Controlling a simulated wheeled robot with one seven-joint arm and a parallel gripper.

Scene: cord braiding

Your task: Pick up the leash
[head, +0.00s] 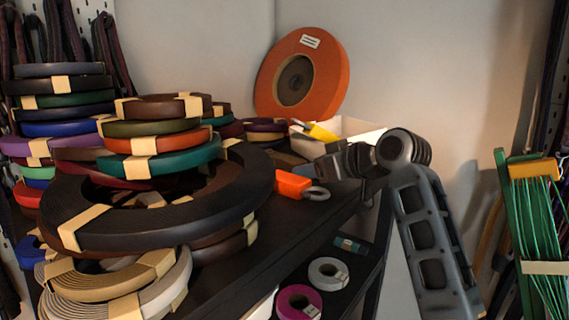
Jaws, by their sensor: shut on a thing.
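My gripper (322,166) reaches in from the right at the far end of the dark shelf top (258,262). At its fingertips is a bright orange piece (292,184) with a grey loop (317,194) at its right end. This looks like the leash, though I cannot be sure. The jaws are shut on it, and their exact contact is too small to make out. I cannot tell whether the piece is clear of the shelf top.
Stacked webbing coils (160,235) crowd the left. A large orange roll (333,68) leans on the back wall. A white box (368,132) and a yellow-handled item (322,134) are close behind my gripper. Small rolls (328,273) sit on a lower shelf. Green cords (538,240) stand right.

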